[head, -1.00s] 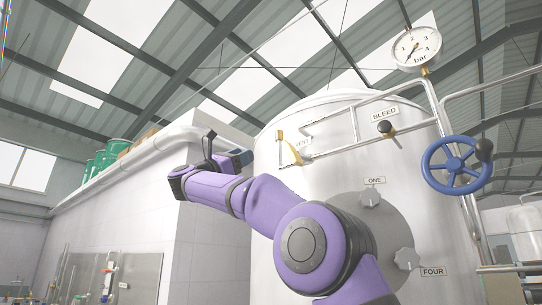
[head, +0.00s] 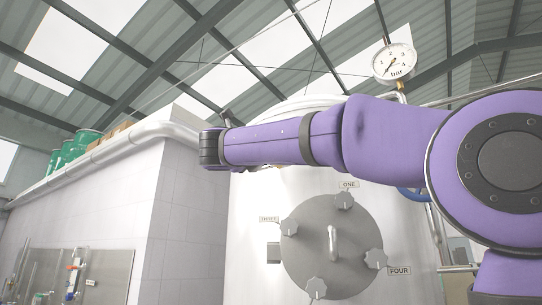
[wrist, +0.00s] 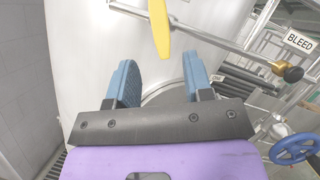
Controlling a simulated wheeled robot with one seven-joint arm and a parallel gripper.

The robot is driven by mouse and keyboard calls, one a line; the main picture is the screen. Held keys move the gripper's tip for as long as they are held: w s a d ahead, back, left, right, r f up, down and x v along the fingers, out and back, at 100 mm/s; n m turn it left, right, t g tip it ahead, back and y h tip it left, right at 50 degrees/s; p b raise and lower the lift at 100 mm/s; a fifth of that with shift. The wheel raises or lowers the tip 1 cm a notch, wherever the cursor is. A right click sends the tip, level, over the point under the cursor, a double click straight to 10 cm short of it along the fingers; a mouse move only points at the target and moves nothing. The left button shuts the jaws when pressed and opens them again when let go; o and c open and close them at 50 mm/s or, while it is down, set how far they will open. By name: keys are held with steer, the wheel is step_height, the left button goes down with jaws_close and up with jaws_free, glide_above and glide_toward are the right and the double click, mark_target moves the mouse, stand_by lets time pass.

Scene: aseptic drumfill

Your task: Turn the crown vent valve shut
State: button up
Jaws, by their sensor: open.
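The yellow vent valve handle (wrist: 160,28) shows at the top of the wrist view, by a thin steel pipe (wrist: 205,38) in front of the pale tank wall. It points down in that picture, with its upper end cut off. My gripper (wrist: 160,78) is open, with two blue fingers apart and nothing between them. The handle lies above the gap between the fingers in the picture, clear of both. In the head view my purple arm hides the vent valve, and my gripper does not show.
A BLEED label (wrist: 299,41) and brass-and-black bleed knob (wrist: 290,73) are right of the handle. A blue handwheel (wrist: 294,148) is lower right. In the head view, a pressure gauge (head: 394,63) stands above my arm, and a round grey hatch (head: 335,245) with several knobs lies below.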

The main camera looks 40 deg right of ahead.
steer(key=x, duration=0.9)
steer(key=shift+d, duration=0.1)
jaws_close()
